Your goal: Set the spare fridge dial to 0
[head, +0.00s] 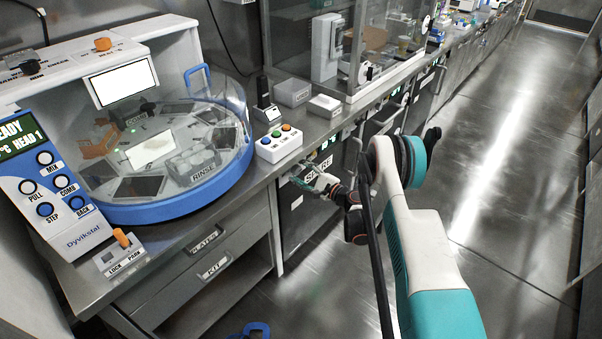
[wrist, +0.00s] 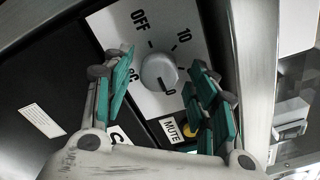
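The spare fridge dial (wrist: 158,72) is a round grey knob on a white plate in the wrist view. Marks around it read OFF, 10 and 0, plus one partly hidden by a finger. A short dark line at the knob's lower edge appears to point toward the 0. My gripper (wrist: 164,66) is open, with one teal-padded finger to each side of the knob. Whether a pad touches it I cannot tell. In the head view my gripper (head: 318,181) is at the fridge front marked SPARE (head: 320,189), and the dial is hidden there.
A yellow button (wrist: 191,132) beside a MUTE label is close to the right finger. A metal edge (wrist: 255,60) runs along the right. In the head view, the counter with a round blue-rimmed machine (head: 180,212) stands left; the floor (head: 480,190) at right is clear.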

